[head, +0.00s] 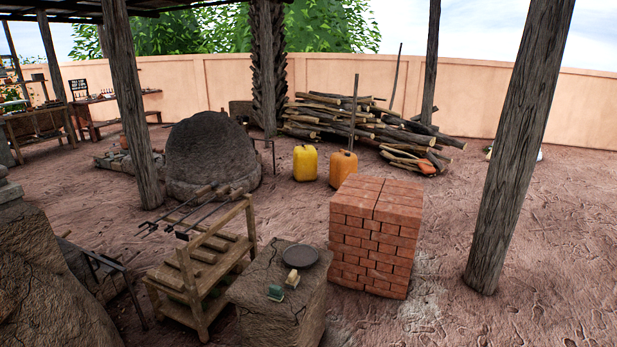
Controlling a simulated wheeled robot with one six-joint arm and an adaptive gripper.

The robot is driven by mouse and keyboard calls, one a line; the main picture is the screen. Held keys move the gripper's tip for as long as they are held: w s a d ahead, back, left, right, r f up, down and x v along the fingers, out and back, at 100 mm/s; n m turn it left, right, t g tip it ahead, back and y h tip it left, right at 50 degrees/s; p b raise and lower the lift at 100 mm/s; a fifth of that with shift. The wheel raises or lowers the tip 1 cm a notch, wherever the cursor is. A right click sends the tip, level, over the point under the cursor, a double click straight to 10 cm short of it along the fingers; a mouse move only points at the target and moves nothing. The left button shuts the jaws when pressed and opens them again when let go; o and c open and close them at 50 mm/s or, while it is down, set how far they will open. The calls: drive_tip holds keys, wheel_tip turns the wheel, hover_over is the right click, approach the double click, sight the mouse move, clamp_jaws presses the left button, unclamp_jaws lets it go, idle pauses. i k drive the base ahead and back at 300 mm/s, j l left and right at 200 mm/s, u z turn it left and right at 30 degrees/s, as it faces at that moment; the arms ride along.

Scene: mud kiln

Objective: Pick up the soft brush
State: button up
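No thing in the head view is clear enough to name as the soft brush. Two small objects lie on top of a low clay block (262,275) at the lower middle. One is a green piece (275,294) near the block's front edge, with a pale part on it. The other is a cream and green piece (292,279) just behind and to the right. They are too small to tell whether either is a brush. A dark round plate (300,256) lies behind them on the same block. My gripper is not in view.
A wooden rack (205,270) with rods on top stands left of the block. A brick stack (375,237) stands to the right. A post (518,150) rises further right. A domed kiln (211,158) and yellow jerrycan (305,163) are behind. Bare ground lies at the right.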

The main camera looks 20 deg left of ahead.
sight(275, 293)
drive_tip(key=i+u, duration=0.35)
drive_tip(key=u, duration=0.15)
drive_tip(key=i+l+u, duration=0.2)
drive_tip(key=i+u, duration=0.3)
drive_tip(key=i+l+u, duration=0.2)
drive_tip(key=u, duration=0.3)
drive_tip(key=i+l+u, duration=0.2)
drive_tip(key=u, duration=0.3)
drive_tip(key=i+l+u, duration=0.3)
drive_tip(key=u, duration=0.15)
drive_tip(key=i+l+u, duration=0.2)
drive_tip(key=l+u, duration=0.15)
drive_tip(key=u, duration=0.15)
drive_tip(key=l+z, duration=0.1)
drive_tip(key=z, duration=0.3)
drive_tip(key=l+z, duration=0.1)
drive_tip(key=z, duration=0.25)
drive_tip(key=k+l+z, duration=0.1)
drive_tip(key=z, duration=0.3)
drive_tip(key=l+z, duration=0.15)
drive_tip(key=z, duration=0.2)
